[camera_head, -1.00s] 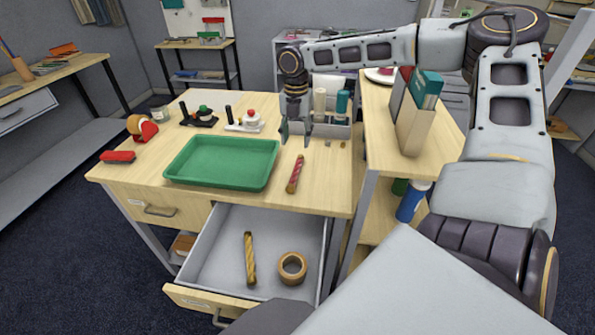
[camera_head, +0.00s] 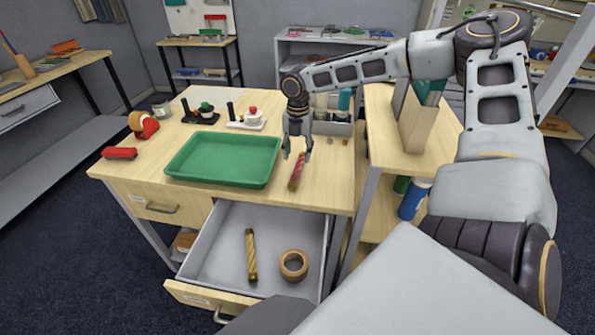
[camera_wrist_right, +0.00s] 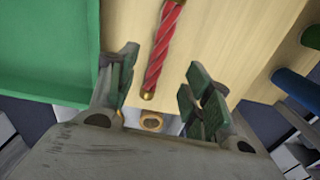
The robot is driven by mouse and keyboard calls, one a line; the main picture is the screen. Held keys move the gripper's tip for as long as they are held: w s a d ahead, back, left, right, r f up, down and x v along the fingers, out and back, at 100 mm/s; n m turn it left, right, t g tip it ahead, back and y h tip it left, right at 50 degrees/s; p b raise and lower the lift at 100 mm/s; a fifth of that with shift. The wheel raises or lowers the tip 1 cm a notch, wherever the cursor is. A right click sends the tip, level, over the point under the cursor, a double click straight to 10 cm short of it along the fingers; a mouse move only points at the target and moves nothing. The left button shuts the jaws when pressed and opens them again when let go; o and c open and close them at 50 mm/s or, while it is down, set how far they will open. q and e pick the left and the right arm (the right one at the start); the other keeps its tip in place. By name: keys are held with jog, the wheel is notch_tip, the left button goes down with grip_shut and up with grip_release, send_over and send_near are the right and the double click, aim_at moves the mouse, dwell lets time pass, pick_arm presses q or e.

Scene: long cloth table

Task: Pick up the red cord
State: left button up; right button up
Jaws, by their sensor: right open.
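The red cord (camera_head: 297,172), a short twisted piece with brass-coloured ends, lies on the light wood table right of the green tray. In the right wrist view the red cord (camera_wrist_right: 163,50) runs up from between the open fingers, its near end just beyond the gap. My right gripper (camera_head: 297,153) is open, pointing down, above the cord's far end in the head view. The right gripper's fingers (camera_wrist_right: 163,90) are apart with nothing held between them. Whether they touch the table I cannot tell. My left gripper is not in view.
The green tray (camera_head: 222,153) stands close left of the cord. An open drawer (camera_head: 215,262) below holds a gold cord (camera_head: 251,255) and a tape roll (camera_head: 293,265). A grey bin (camera_head: 333,128) with bottles stands behind the gripper. A side shelf (camera_head: 385,110) stands at right.

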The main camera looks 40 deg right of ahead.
aim_at(297, 166)
jog(key=shift+f, duration=0.75)
jog(key=shift+f, duration=0.15)
jog(key=shift+w+d+f, duration=0.1)
jog(key=shift+w+f, duration=0.05)
jog(key=shift+f, duration=1.1)
jog(key=shift+w+f, duration=0.1)
jog(key=shift+f, duration=1.1)
grip_shut()
